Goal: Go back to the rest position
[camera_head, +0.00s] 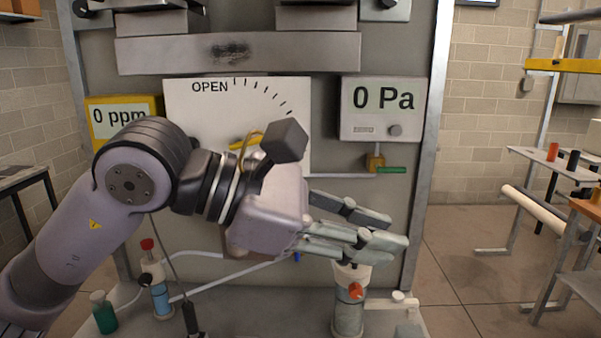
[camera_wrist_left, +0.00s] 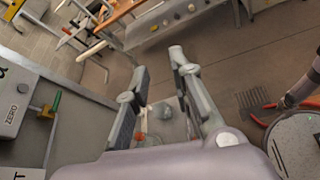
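My left gripper (camera_head: 388,231) reaches in from the left in the head view, in front of the heater test panel (camera_head: 345,240). It points right, above a clear cylinder with a white top and orange-red fitting (camera_head: 348,308). In the left wrist view the gripper's two fingers (camera_wrist_left: 160,75) are spread, with nothing held between them. The cylinder (camera_wrist_left: 165,128) shows below and between the fingers there; I see no clear contact. My right gripper cannot be made out in either view.
The panel carries a "0 Pa" gauge box (camera_head: 383,108), a "0 ppm" box (camera_head: 103,118) and a green-handled valve (camera_head: 390,170). Bottles, including a green one (camera_head: 103,315), stand at its base. Shelving (camera_head: 560,160) is at the right. Open floor (camera_head: 470,250) lies between panel and shelving.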

